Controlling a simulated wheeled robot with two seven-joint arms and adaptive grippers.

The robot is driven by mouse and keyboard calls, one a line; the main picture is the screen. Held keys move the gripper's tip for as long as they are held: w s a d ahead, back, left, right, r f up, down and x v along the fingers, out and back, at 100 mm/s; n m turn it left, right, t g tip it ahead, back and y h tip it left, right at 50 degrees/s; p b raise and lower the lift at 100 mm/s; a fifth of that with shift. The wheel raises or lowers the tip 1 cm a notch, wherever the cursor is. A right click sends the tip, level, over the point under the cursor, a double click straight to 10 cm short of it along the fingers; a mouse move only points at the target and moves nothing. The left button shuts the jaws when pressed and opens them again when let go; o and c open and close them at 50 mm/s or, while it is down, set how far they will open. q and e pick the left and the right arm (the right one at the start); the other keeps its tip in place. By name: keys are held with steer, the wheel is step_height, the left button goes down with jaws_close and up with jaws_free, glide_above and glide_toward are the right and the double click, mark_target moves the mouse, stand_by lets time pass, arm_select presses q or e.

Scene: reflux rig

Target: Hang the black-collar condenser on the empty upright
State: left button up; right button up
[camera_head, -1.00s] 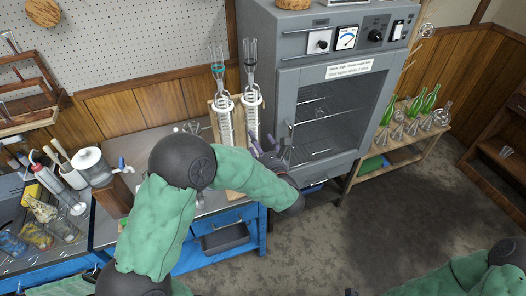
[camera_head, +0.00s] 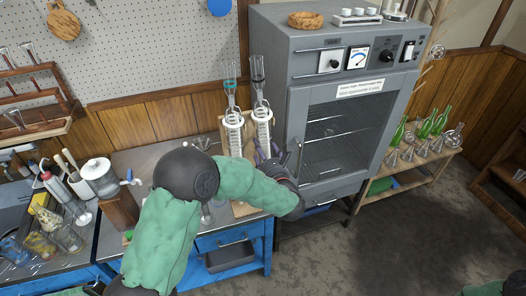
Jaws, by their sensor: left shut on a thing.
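The black-collar condenser (camera_head: 263,117) is a clear glass tube with a coiled body and a dark band near its top. It is upright at the back of the metal bench. A similar condenser with a teal collar (camera_head: 234,122) is just left of it, in front of a pale wooden board. My left gripper (camera_head: 267,154) is at the lower end of the black-collar condenser and appears shut on it; the arm hides much of the contact. My arm also covers the bench left of the condensers, so I cannot make out an empty upright. My right gripper is out of view.
A grey oven (camera_head: 345,120) stands close to the right of the condensers. A water jug (camera_head: 98,177) and a wooden block (camera_head: 121,210) are on the bench's left. Green bottles (camera_head: 427,127) and flasks stand on a low wooden table at right.

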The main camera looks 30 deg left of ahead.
mark_target(266, 149)
arm_select(q)
steer(key=shift+w+r, duration=0.1)
steer(key=shift+r, duration=0.65)
steer(key=shift+c, duration=0.3)
steer(key=shift+d, duration=0.15)
steer(key=shift+p+v, duration=0.45)
steer(key=shift+v, duration=1.7)
steer(key=shift+d+f, duration=0.2)
steer(key=shift+d, duration=0.05)
steer(key=shift+c, duration=0.9)
steer(key=shift+s+d, duration=0.2)
steer(key=shift+s+p+v, duration=0.2)
steer(key=shift+p+v, duration=0.1)
steer(key=shift+v, duration=2.05)
steer(key=shift+a, duration=0.25)
